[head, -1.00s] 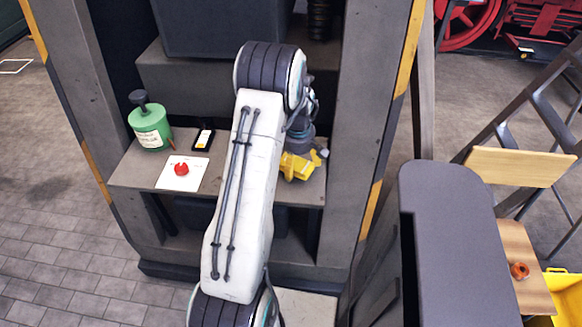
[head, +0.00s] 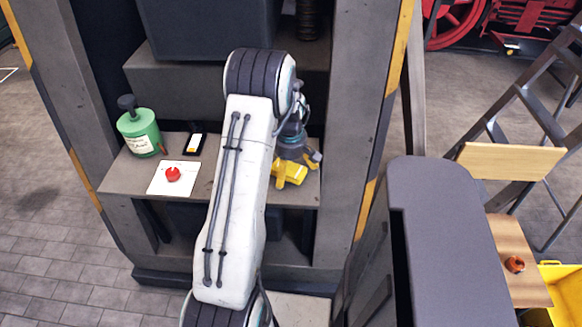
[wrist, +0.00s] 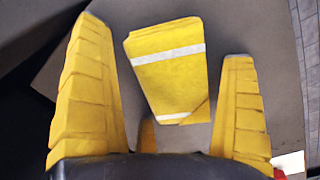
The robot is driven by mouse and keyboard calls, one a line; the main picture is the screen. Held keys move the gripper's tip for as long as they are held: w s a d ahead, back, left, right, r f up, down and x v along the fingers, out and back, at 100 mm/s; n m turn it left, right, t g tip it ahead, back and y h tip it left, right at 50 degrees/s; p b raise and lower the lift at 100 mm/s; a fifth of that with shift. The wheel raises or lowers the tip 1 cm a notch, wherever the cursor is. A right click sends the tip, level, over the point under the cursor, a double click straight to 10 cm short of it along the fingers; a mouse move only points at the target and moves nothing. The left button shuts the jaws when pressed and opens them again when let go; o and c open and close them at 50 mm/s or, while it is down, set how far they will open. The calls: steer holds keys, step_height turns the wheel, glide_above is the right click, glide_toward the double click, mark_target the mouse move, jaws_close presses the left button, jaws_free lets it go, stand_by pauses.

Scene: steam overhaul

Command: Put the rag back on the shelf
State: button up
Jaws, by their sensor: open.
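The rag (wrist: 168,70) is a folded yellow cloth with white stripes. In the wrist view it lies flat over the grey shelf (wrist: 270,55), between and beyond my finger tips. My gripper (wrist: 168,85) is open, its yellow ribbed fingers on either side of the rag with gaps to it. In the head view my gripper (head: 288,174) is low over the right part of the shelf (head: 128,178), beside the dark upright. The rag cannot be told apart from the yellow fingers there.
A green can (head: 140,133), a small dark item with a white and yellow face (head: 194,143) and a red knob (head: 173,174) on a white card (head: 158,185) stand at the shelf's left. A grey cabinet (head: 440,220), a stepladder (head: 530,100) and a yellow crate (head: 562,290) are at right.

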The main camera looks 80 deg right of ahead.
mark_target(291, 167)
steer(key=r, duration=1)
steer(key=shift+a, duration=0.4)
steer(key=shift+a+r+b, duration=0.1)
steer(key=shift+r+b, duration=0.45)
steer(key=shift+r, duration=0.55)
steer(key=w+a+r+n+t, duration=0.1)
steer(key=w+a+r, duration=0.3)
steer(key=w+a, duration=0.7)
steer(key=w+a+r+n, duration=0.1)
steer(key=w+a+r, duration=0.3)
steer(key=w+a, duration=0.75)
steer(key=w+a+r+t, duration=0.1)
steer(key=w+a, duration=0.3)
steer(key=a, duration=0.7)
steer(key=s+a, duration=0.2)
steer(key=a, duration=0.4)
steer(key=s+a+f+n+t+y, duration=0.1)
steer(key=s+a, duration=0.2)
steer(key=a, duration=0.3)
steer(key=shift+s+a+n, duration=0.15)
steer(key=shift+s+n, duration=0.15)
